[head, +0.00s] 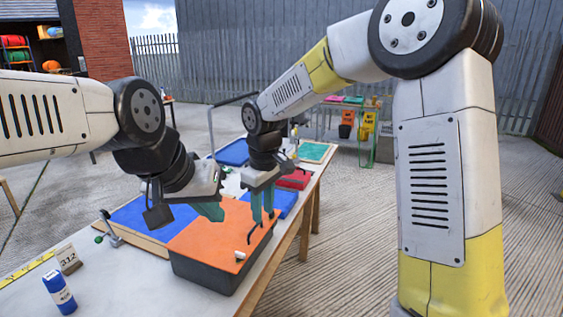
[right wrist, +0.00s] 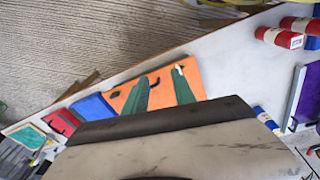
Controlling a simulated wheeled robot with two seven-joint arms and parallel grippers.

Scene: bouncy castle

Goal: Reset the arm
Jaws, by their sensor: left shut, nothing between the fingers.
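My left gripper (head: 211,213) is over the blue and orange sheet area of the table, its green fingers together and empty. My right gripper (head: 262,212) is to its right, pointing down above the far right part of the orange panel (head: 205,250). Its two green fingers are apart with nothing seen between them. The right wrist view also shows these fingers (right wrist: 160,94) spread over the orange panel. Both arms are bent over the table.
The orange panel tops a dark grey box (head: 205,277), with a small white piece (head: 240,255) and a black hook on it. A blue sheet (head: 145,217), a blue bottle (head: 59,292) and a card marked 212 (head: 68,259) are on the table. Open paving lies right.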

